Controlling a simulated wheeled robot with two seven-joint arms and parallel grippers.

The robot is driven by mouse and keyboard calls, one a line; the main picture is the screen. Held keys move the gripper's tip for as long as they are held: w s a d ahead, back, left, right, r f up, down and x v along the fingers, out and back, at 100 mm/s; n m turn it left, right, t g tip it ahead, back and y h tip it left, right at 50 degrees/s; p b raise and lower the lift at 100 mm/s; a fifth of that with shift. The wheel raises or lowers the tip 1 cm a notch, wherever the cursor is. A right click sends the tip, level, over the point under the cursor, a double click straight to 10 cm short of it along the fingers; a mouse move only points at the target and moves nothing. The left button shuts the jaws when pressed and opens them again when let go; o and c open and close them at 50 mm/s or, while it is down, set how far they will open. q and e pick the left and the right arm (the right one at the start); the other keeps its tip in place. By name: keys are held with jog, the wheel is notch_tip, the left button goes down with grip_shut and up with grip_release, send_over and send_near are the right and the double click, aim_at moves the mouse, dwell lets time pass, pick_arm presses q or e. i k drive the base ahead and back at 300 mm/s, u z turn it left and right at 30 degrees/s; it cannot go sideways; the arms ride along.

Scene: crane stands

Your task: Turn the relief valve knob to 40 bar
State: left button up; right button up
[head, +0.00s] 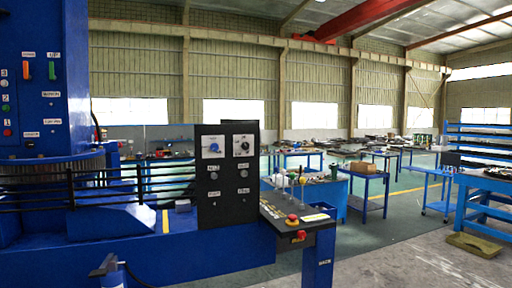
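A black control panel (227,210) stands upright on the blue machine, near the middle of the head view. At its top are two knobs on white dial plates. The left one is a blue knob (213,147) and the right one is a black knob (243,145). The scale marks and labels are too small to read, so I cannot tell which knob is the relief valve or what it is set to. Nothing touches either knob.
A sloped console (297,217) with a red button (292,218) juts out right of the panel. Black railings (110,180) run along the blue machine on the left. Open floor (375,255) lies at right, with workbenches beyond.

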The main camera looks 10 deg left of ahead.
aim_at(245, 146)
jog(key=z, duration=0.3)
jog(key=i, duration=1.55)
jog(key=u, duration=0.8)
